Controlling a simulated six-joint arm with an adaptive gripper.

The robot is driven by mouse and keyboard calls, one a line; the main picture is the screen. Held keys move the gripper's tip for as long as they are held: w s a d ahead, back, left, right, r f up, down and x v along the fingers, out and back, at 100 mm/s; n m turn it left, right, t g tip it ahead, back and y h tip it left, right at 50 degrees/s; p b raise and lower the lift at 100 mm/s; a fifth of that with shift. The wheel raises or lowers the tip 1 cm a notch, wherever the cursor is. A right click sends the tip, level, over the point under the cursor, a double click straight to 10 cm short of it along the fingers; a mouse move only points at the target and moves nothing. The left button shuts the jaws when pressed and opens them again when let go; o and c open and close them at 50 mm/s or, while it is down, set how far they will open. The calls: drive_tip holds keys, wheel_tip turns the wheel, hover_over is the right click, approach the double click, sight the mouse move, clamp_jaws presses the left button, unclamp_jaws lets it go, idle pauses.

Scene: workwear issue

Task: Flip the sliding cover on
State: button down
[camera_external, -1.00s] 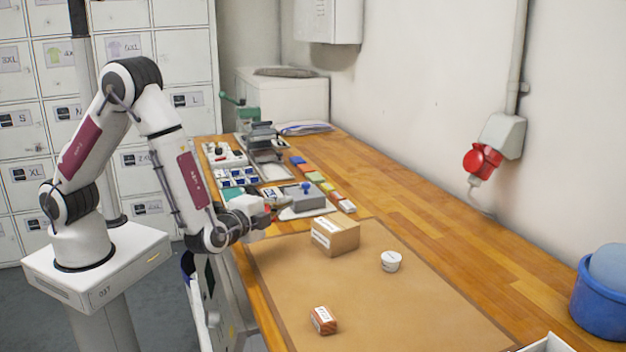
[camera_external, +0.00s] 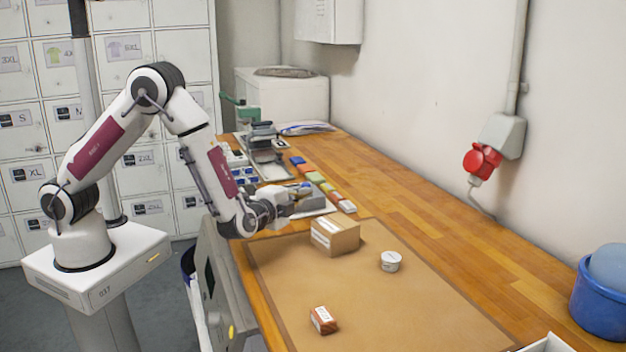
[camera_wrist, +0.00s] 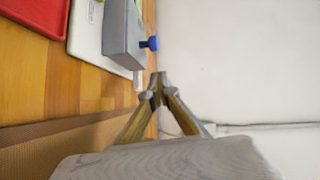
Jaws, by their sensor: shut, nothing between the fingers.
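The grey box with a blue knob (camera_wrist: 149,43) sits on a white plate in the wrist view. I take this grey box (camera_wrist: 122,32) to be the part with the sliding cover, but I cannot tell the cover's position. My gripper (camera_wrist: 158,85) is shut and empty, its tips below and slightly right of the knob in the wrist view, apart from it. In the external view my gripper (camera_external: 293,200) is in front of the box and hides most of it. The white plate (camera_external: 322,209) shows beside it.
A cardboard box (camera_external: 335,238) stands close to the right of my gripper. A small white tub (camera_external: 390,261) and a small orange-brown box (camera_external: 323,320) are on the brown mat (camera_external: 420,305). Coloured blocks lie behind. A red tray (camera_wrist: 30,14) shows in the wrist view.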

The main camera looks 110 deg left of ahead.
drive_tip(key=shift+s+a+f, duration=0.1)
drive_tip(key=shift+s+a, duration=0.25)
drive_tip(key=shift+a, duration=0.3)
drive_tip(key=shift+s+a+f, duration=0.15)
drive_tip(key=shift+s+a, duration=0.25)
drive_tip(key=shift+a, duration=0.25)
drive_tip(key=shift+s+a+f, duration=0.1)
drive_tip(key=shift+s+a, duration=0.25)
drive_tip(key=shift+a, duration=0.3)
drive_tip(key=shift+s, duration=0.1)
drive_tip(key=s+a, duration=0.8)
drive_tip(key=shift+s+a, duration=0.2)
drive_tip(key=shift+a, duration=0.05)
drive_tip(key=shift+w+d+r, duration=0.15)
drive_tip(key=shift+w+d, duration=0.5)
drive_tip(key=shift+d, duration=0.2)
drive_tip(key=shift+w+d+r, duration=0.15)
drive_tip(key=shift+w+d, duration=0.45)
drive_tip(key=shift+d, duration=0.2)
drive_tip(key=shift+s+d+r, duration=0.15)
drive_tip(key=shift+s+d, duration=0.15)
drive_tip(key=shift+d, duration=1.3)
drive_tip(key=shift+s+d+r, duration=0.2)
drive_tip(key=shift+s+d, duration=0.1)
drive_tip(key=shift+d, duration=1.35)
drive_tip(key=shift+s+d+r, duration=0.15)
drive_tip(key=shift+s+d, duration=0.15)
drive_tip(key=shift+d, duration=1.3)
